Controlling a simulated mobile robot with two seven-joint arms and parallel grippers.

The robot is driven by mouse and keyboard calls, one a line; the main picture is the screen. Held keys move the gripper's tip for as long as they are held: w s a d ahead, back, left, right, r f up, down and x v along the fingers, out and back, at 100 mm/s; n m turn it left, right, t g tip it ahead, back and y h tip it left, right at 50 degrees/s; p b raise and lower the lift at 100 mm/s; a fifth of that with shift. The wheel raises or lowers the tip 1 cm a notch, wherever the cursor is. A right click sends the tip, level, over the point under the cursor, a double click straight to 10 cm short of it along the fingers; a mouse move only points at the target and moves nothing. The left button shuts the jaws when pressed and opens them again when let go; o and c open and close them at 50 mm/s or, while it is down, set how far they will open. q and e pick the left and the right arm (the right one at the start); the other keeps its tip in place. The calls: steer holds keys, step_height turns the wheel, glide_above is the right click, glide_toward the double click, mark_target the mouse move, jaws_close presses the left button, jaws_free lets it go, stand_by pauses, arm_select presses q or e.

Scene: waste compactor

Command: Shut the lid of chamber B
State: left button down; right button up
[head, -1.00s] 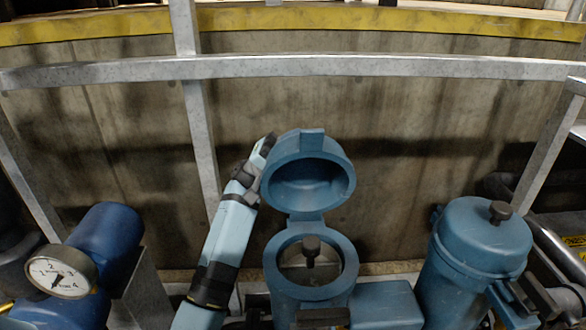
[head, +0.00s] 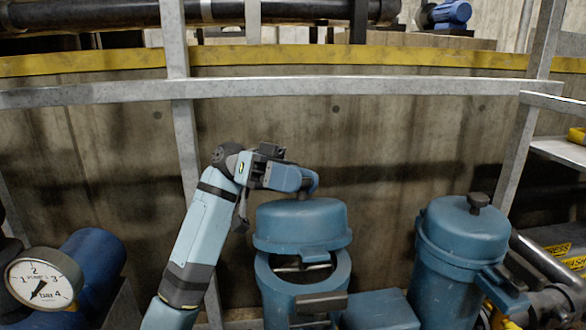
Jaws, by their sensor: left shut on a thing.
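The lid (head: 301,222) is a blue domed cap, tipped partly down over the blue round chamber with the open mouth (head: 344,272), which I take as chamber B; no letter is readable. A gap shows between the lid's front rim and the mouth, with part of the inside visible through it. My left gripper (head: 307,188) is at the top of the lid and shut on it; its fingertips are partly hidden. My right gripper is not in view.
A second blue chamber (head: 462,250) with a shut lid and dark knob stands to the right. A pressure gauge (head: 42,283) and dark blue cylinder (head: 95,262) are at the left. A metal railing (head: 370,87) runs behind, before a concrete wall.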

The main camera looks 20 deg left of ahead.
mark_target(285, 201)
arm_select(q)
steer(key=shift+s+d+f+m+y, duration=0.35)
steer(key=shift+s+m+y, duration=0.1)
steer(key=shift+s, duration=0.1)
steer(key=shift+s+d+f+m+y, duration=0.2)
steer(key=shift+s+f+m+y, duration=0.15)
steer(key=shift+s+y, duration=0.15)
steer(key=shift+s+d+f+m+t+y, duration=0.45)
steer(key=shift+s+f+m+t+y, duration=0.05)
steer(key=shift+s+f+t+y, duration=0.1)
steer(key=shift+s+f, duration=0.15)
steer(key=shift+f, duration=0.05)
steer(key=shift+d+f, duration=0.1)
steer(key=c, duration=1)
jaws_free()
steer(key=shift+c, duration=0.2)
